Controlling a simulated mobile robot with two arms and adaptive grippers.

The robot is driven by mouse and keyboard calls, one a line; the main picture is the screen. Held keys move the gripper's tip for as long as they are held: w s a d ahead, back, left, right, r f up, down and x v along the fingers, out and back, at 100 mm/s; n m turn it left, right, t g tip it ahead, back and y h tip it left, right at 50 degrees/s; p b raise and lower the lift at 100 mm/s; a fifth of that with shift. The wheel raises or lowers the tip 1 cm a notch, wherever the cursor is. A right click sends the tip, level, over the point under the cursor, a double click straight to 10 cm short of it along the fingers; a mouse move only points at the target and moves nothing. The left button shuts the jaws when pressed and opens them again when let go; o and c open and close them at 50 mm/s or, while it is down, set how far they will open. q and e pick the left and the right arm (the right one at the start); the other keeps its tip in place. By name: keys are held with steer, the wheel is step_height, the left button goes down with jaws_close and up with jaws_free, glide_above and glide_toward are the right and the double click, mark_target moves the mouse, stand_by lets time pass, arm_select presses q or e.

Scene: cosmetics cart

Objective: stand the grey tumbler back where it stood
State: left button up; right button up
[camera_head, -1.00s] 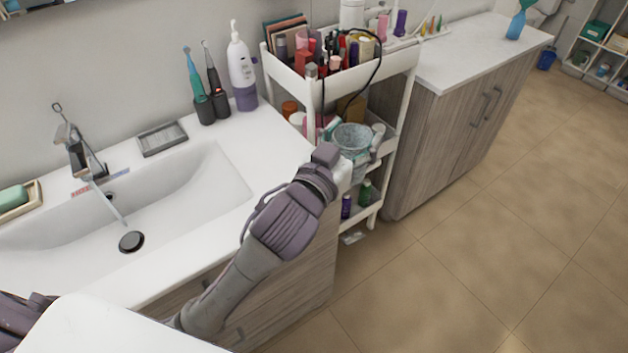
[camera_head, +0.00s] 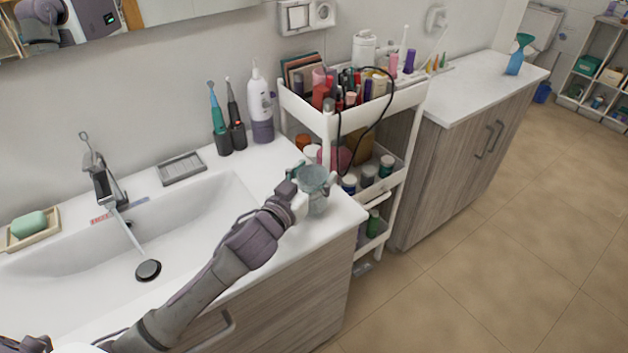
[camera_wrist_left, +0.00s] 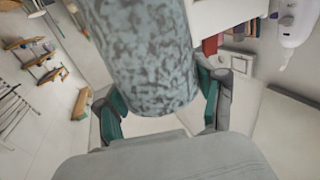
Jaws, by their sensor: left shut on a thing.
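The grey tumbler (camera_head: 314,186), speckled and open at the top, is in my left gripper (camera_head: 308,190). In the head view it is over the right end of the white washbasin counter (camera_head: 262,178), near the front right corner. I cannot tell whether its base touches the counter. In the left wrist view the tumbler (camera_wrist_left: 148,50) fills the upper middle, between the green-padded fingers (camera_wrist_left: 158,108), which are shut on it. My right gripper is not in view.
The white cosmetics cart (camera_head: 395,103) stands right of the counter, its top tray full of bottles. A white and purple bottle (camera_head: 260,105) and toothbrushes (camera_head: 225,120) stand behind the sink. Water runs from the tap (camera_head: 102,178).

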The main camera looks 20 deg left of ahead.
arm_select(q)
steer(key=shift+w+f, duration=0.1)
steer(key=shift+f, duration=0.65)
steer(key=shift+w+d+f, duration=0.1)
steer(key=shift+w+f, duration=0.05)
steer(key=shift+f, duration=0.25)
steer(key=o, duration=1.4)
steer(key=shift+c, duration=0.2)
steer(key=shift+r, duration=0.25)
steer(key=b+v, duration=0.1)
steer(key=v, duration=0.4)
steer(key=b+v, duration=0.1)
steer(key=v, duration=0.5)
steer(key=shift+s+f, duration=0.25)
steer(key=shift+s, duration=0.05)
steer(key=shift+s+r, duration=0.1)
steer(key=shift+s, duration=0.2)
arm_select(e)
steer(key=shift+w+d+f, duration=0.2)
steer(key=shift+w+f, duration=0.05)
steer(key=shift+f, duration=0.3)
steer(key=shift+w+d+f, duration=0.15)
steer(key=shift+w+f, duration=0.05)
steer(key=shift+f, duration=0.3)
